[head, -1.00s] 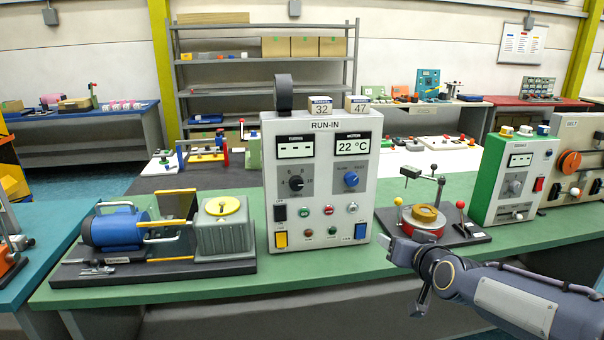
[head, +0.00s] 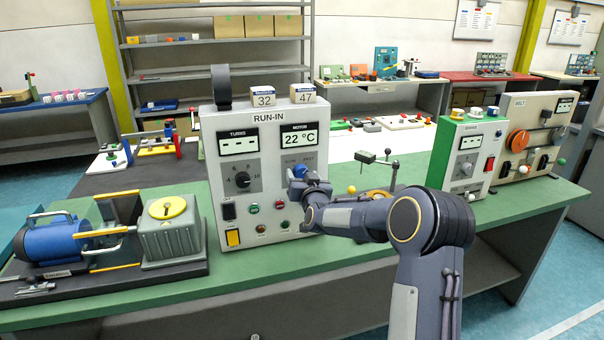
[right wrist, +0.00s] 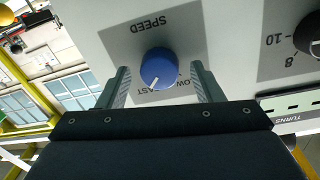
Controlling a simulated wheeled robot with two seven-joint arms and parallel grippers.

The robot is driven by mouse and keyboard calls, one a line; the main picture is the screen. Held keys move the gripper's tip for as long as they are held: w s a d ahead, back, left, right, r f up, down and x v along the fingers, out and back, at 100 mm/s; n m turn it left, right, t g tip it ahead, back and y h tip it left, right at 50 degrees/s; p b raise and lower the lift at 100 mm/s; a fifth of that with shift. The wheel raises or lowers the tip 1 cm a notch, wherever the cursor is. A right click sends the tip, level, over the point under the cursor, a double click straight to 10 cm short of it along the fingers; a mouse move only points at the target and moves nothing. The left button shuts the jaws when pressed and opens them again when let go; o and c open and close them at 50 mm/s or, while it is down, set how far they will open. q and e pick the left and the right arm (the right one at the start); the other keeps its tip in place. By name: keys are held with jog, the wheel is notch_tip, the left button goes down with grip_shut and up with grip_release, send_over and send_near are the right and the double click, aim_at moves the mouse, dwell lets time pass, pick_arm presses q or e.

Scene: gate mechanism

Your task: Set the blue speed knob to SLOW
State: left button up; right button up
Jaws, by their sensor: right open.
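The blue speed knob (right wrist: 158,68) is on the grey RUN-IN panel (head: 208,158). In the right wrist view, which is upside down, its white mark points down and left, to the FAST side of the dial. The S of SLOW is hidden. In the head view the knob (head: 299,170) is partly covered by my right gripper (head: 306,184). My right gripper (right wrist: 160,84) is open, with one finger on each side of the knob and a gap on both sides. Whether the fingertips reach past its front face is hard to tell. My left gripper is out of view.
A black turns knob (head: 243,179) and several small buttons are close by on the panel. Number blocks (head: 263,97) stand on top of the panel. A blue motor with a gearbox (head: 168,228) stands at left, and a green control box (head: 462,155) at right.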

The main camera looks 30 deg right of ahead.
jog(key=shift+w+d, duration=0.1)
jog(key=shift+w, duration=0.1)
jog(key=shift+c, duration=0.4)
jog(key=c, duration=0.9)
jog(key=shift+f+n+b, duration=0.25)
jog(key=shift+n+b, duration=0.65)
jog(key=shift+b, duration=0.4)
jog(key=n+b, duration=0.3)
jog(key=shift+n, duration=0.3)
jog(key=n+b, duration=0.2)
jog(key=shift+n+t+b, duration=0.3)
jog(key=shift+n+b, duration=0.05)
jog(key=shift+n, duration=0.05)
jog(key=n+b, duration=0.5)
jog(key=n, duration=0.1)
jog(key=shift+f+n, duration=0.1)
jog(key=shift+n, duration=0.2)
jog(key=shift+r+n+y+b, duration=0.2)
jog(key=shift+n+y+b, duration=0.1)
jog(key=shift+n+b, duration=1.4)
jog(key=shift+n+t, duration=0.3)
